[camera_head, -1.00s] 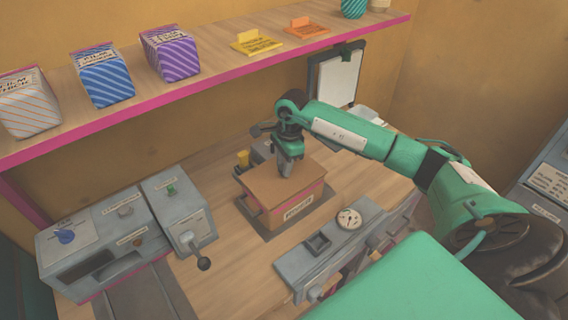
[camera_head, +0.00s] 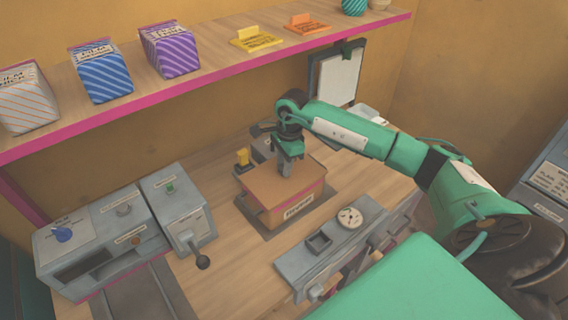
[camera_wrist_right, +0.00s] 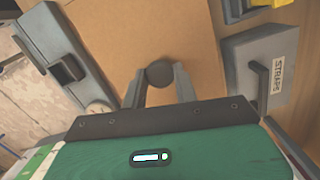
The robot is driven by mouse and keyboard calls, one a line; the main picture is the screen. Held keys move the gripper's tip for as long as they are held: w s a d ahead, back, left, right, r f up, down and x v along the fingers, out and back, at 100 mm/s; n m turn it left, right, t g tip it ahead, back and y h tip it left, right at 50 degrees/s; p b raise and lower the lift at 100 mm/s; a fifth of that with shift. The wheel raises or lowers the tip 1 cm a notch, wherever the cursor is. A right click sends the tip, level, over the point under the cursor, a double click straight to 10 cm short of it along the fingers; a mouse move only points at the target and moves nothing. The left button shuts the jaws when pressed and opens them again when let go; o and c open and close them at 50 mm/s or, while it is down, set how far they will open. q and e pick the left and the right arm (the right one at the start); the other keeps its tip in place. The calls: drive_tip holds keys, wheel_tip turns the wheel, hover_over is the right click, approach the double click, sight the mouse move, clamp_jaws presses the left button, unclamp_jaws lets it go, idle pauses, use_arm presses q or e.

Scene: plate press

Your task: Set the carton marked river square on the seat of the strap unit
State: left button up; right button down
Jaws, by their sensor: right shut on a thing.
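The label is too small to read surely. My right gripper (camera_head: 287,170) is above the middle of the carton, pointing down. In the right wrist view its fingers (camera_wrist_right: 160,82) close around a dark round knob (camera_wrist_right: 159,72) on the brown carton top (camera_wrist_right: 150,30). A grey block marked STRAPS (camera_wrist_right: 255,60) stands beside the carton there. I cannot tell whether the carton's underside touches the plate. My left gripper is not in view.
A grey machine (camera_head: 105,240) with a lever stands at left. A grey panel with a gauge (camera_head: 349,217) is in front right of the carton. A pink-edged shelf (camera_head: 215,75) with striped cartons runs behind, and a clipboard (camera_head: 338,78) hangs beneath it.

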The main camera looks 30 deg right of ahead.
drive_tip(key=shift+f+b, duration=0.15)
drive_tip(key=shift+b, duration=0.2)
idle(0.6)
drive_tip(key=c, duration=1)
unclamp_jaws()
drive_tip(key=shift+o, duration=0.5)
drive_tip(key=o, duration=0.4)
drive_tip(key=shift+r+p, duration=1.35)
drive_tip(key=shift+r, duration=2.2)
clamp_jaws()
